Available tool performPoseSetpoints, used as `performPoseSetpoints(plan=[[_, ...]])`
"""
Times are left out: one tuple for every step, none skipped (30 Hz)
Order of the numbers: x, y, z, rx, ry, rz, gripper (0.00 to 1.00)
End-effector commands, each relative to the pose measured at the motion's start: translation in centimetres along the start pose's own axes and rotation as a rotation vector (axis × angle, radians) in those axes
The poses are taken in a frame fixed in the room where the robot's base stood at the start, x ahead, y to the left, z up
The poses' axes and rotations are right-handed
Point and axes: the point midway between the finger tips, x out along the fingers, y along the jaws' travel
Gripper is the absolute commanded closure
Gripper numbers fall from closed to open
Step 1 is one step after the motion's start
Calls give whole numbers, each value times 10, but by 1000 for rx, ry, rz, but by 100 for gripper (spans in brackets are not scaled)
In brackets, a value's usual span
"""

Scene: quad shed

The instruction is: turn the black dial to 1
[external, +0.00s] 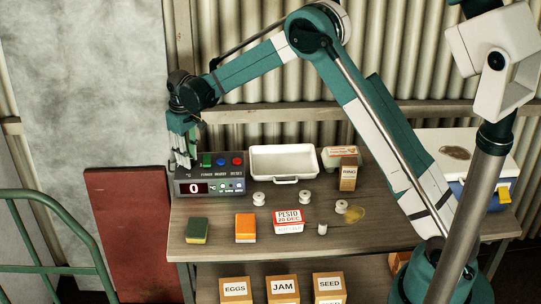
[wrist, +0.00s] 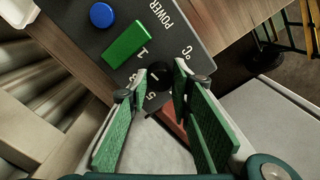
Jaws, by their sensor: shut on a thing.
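The control box (external: 210,173) stands at the table's back left corner; its red display (external: 194,188) reads 0. In the wrist view its dark top panel (wrist: 190,35) carries the black dial (wrist: 161,72), beside markings that include a 1 and °C. My gripper (wrist: 160,80) reaches down over the dial with its green-padded fingers on either side of it, shut on it. A small pale mark shows near the dial; its exact pointing is hard to read. In the external view my gripper (external: 183,158) covers the dial.
A green switch (wrist: 127,44) labelled POWER and a blue button (wrist: 102,15) lie close to the dial. A red button (external: 237,161) sits farther right. A white tray (external: 283,161) stands beside the box. Sponges, spools and a pesto box (external: 288,221) lie on the table.

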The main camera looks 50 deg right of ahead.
Motion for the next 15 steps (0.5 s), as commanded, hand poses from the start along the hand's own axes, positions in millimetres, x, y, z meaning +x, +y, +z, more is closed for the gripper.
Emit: performPoseSetpoints(plan=[[1,0,0,-13,0,0,90],[1,0,0,-18,0,0,90],[0,0,0,-22,0,0,90],[0,0,0,-23,0,0,90],[0,0,0,-23,0,0,90],[0,0,0,-23,0,0,90],[0,0,0,-22,0,0,90],[0,0,0,-22,0,0,90],[0,0,0,-22,0,0,90],[0,0,0,-22,0,0,90],[0,0,0,-22,0,0,74],[0,0,0,-22,0,0,68],[0,0,0,-22,0,0,64],[0,0,0,-22,0,0,62],[0,0,0,-22,0,0,62]])
